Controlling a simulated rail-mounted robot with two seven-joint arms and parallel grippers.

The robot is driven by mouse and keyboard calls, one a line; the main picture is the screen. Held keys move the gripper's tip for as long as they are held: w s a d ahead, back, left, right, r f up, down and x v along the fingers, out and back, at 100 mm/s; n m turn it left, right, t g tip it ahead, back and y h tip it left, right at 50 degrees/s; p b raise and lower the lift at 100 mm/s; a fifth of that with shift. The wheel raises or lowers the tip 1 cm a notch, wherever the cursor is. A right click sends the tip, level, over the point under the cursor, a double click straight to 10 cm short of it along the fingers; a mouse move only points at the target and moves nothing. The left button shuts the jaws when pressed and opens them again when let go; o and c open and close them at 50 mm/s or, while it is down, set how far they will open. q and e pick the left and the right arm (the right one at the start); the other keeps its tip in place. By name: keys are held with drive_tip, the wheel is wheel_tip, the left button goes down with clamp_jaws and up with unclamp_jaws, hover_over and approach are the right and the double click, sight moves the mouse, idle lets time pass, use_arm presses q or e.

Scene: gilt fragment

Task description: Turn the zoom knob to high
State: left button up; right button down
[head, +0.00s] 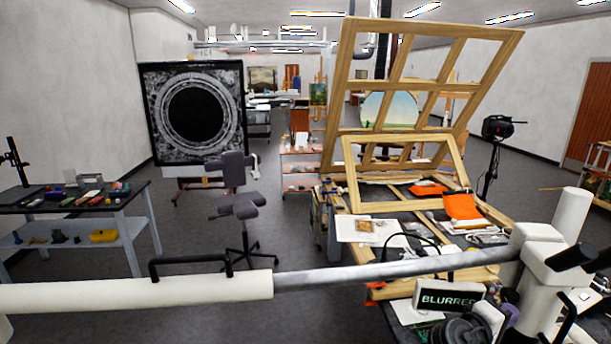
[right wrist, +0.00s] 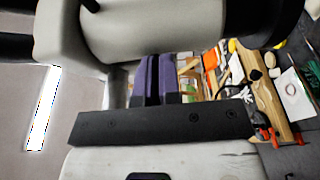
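The zoom knob cannot be made out in either view. A display reading "BLURRED" (head: 448,299) stands at the lower right in the head view, beside dark round parts (head: 465,328). My right gripper (head: 513,310) is just right of the display, mostly hidden by white parts. In the right wrist view its purple fingers (right wrist: 158,78) stand close together above a black bar, and I see nothing between them. A large white rounded body (right wrist: 150,30) fills the top of that view, close to the fingers. My left gripper is not in view.
A white and grey horizontal boom (head: 395,267) crosses the lower head view. A wooden frame (head: 405,205) stands over the cluttered worktable, with orange cloth (head: 462,207) on it. A purple chair (head: 238,205) and a side table (head: 75,195) stand left. Floor between them is clear.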

drive_tip(key=shift+a+f, duration=0.2)
drive_tip(key=a, duration=0.3)
drive_tip(key=w+a+b, duration=0.1)
drive_tip(key=a, duration=0.1)
drive_tip(key=shift+a+r, duration=0.2)
